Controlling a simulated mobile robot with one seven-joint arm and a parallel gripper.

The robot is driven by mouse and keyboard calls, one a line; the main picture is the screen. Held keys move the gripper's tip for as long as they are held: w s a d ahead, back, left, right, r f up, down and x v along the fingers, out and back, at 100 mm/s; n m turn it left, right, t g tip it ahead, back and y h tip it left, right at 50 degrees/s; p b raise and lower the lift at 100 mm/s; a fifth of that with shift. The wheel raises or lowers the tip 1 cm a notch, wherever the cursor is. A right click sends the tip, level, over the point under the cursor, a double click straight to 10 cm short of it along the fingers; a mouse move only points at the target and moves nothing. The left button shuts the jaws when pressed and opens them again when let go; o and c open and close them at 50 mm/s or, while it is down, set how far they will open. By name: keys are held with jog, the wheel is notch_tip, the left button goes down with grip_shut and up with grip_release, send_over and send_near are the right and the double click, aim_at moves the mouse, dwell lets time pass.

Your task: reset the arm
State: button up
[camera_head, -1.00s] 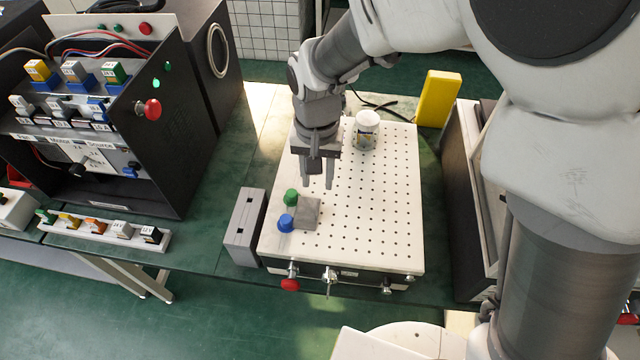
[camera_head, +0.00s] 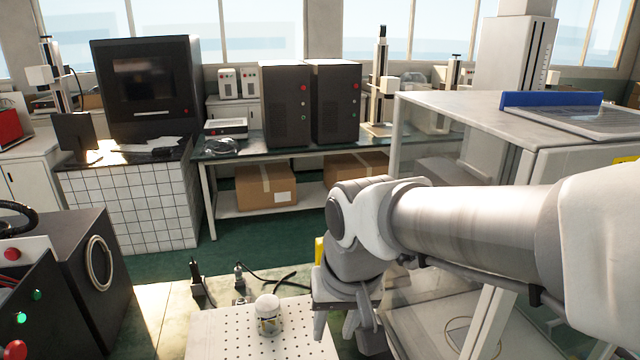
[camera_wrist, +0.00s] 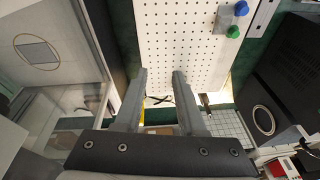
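My gripper (camera_head: 342,326) hangs at the lower middle of the head view, by the right side of the white perforated board (camera_head: 215,335). In the wrist view its two fingers (camera_wrist: 160,74) stand apart with nothing between them. The wrist view looks along them at the perforated board (camera_wrist: 185,40). A white jar with a label (camera_head: 268,314) stands upright on the board, left of my gripper and apart from it. A small grey block (camera_wrist: 223,20) with a blue knob (camera_wrist: 242,8) and a green knob (camera_wrist: 233,32) is at the board's edge in the wrist view.
A glass-sided cabinet (camera_head: 540,140) stands close on the right, beside my arm. A black control box (camera_head: 80,260) is at the left. Behind, a bench (camera_head: 230,150) carries dark cabinets (camera_head: 285,105), with cardboard boxes (camera_head: 265,188) below. Green floor lies between.

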jog(key=s+d+r+t, duration=0.1)
jog(key=s+d, duration=0.2)
jog(key=d, duration=0.3)
jog(key=s+d+r+m+t+h, duration=0.1)
jog(key=s+d+r, duration=0.1)
jog(key=s+d, duration=0.2)
jog(key=shift+s+d+r+t, duration=0.2)
jog(key=shift+d+t, duration=0.2)
jog(key=shift+d, duration=0.65)
